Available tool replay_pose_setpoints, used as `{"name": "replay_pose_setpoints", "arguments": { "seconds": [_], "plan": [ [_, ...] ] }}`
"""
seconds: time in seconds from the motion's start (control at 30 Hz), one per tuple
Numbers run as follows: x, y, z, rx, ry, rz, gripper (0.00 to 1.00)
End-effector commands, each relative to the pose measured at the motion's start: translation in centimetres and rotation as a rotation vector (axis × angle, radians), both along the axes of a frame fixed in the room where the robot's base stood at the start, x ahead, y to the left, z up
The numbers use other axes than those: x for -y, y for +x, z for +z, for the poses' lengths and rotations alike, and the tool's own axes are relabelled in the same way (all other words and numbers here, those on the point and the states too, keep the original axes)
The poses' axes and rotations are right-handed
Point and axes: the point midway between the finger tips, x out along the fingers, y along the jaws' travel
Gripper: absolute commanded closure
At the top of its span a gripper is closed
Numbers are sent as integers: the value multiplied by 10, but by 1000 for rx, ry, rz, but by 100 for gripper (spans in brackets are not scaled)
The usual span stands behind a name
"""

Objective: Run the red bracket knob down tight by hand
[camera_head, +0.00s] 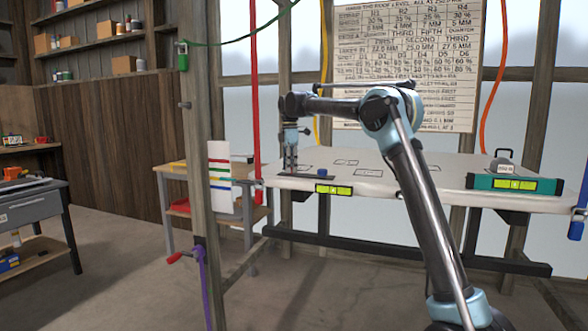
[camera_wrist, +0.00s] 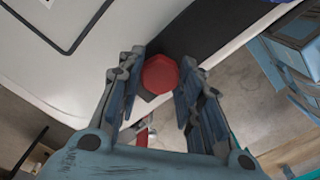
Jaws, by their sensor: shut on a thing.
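The red bracket knob (camera_wrist: 160,74) is a faceted red knob beside the edge of the white roof panel in the wrist view. My gripper (camera_wrist: 161,83) has one finger on each side of the knob and is shut on it. In the head view my gripper (camera_head: 290,168) points straight down at the near left corner of the white panel (camera_head: 375,172). The knob is not clearly visible there. The bracket under the knob is mostly hidden, so I cannot tell how tight it sits.
A blue knob (camera_head: 320,173) stands on the panel to the right of my gripper. A small yellow level (camera_head: 334,189) and a teal level (camera_head: 500,183) sit along the front edge. A red strap (camera_head: 255,100) and wooden post (camera_head: 196,150) stand left. Floor is open at front left.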

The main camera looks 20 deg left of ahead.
Motion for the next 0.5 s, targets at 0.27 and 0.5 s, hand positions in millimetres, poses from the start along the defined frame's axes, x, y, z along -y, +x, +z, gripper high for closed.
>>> {"name": "replay_pose_setpoints", "arguments": {
  "seconds": [0.27, 0.5],
  "plan": [
    [-2, -1, 1, -1, 4, -258, 90],
    [-2, -1, 1, 0, 4, -486, 90]
  ]
}}
